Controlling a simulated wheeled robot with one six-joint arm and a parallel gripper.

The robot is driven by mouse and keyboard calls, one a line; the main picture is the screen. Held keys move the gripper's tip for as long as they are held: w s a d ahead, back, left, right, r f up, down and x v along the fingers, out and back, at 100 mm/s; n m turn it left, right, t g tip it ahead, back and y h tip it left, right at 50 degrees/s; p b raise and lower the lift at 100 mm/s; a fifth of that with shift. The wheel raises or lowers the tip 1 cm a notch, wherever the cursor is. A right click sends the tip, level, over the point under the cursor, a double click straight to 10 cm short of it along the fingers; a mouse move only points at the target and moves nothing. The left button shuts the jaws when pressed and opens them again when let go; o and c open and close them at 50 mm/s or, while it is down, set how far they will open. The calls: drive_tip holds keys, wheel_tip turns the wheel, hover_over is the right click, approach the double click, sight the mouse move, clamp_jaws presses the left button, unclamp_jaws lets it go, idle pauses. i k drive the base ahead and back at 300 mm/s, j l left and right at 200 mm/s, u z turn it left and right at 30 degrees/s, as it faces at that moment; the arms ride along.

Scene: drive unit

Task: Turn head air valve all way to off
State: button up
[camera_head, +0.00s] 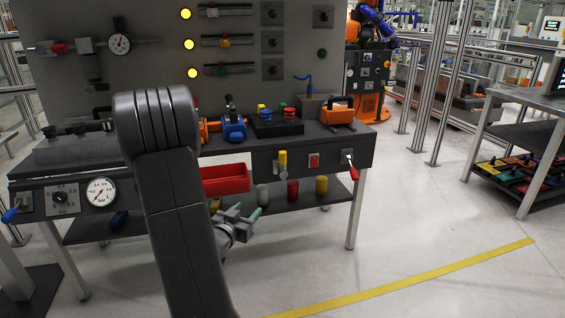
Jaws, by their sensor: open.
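Several valve-like parts show, and I cannot read a label that marks one as the head air valve. On the bench front, a yellow-handled valve (283,163) has its handle upright, and a red-handled lever (350,167) is tilted. A blue-handled lever (13,213) is at the far left. My gripper (246,217) is open below the bench's front edge, left of and lower than the yellow handle. It touches no valve. My arm hides part of the bench.
A red bin (226,179) hangs under the bench top (340,137). A pressure gauge (101,191) and a dial (60,198) are on the left front. Coloured cylinders (293,191) stand on the lower shelf. The floor (420,225) right of the bench is clear.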

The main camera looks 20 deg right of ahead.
sight(282, 173)
drive_tip(key=i+l, duration=0.2)
drive_tip(key=i, duration=0.25)
drive_tip(key=i+l, duration=0.2)
drive_tip(key=i, duration=0.25)
drive_tip(key=l+z, duration=0.05)
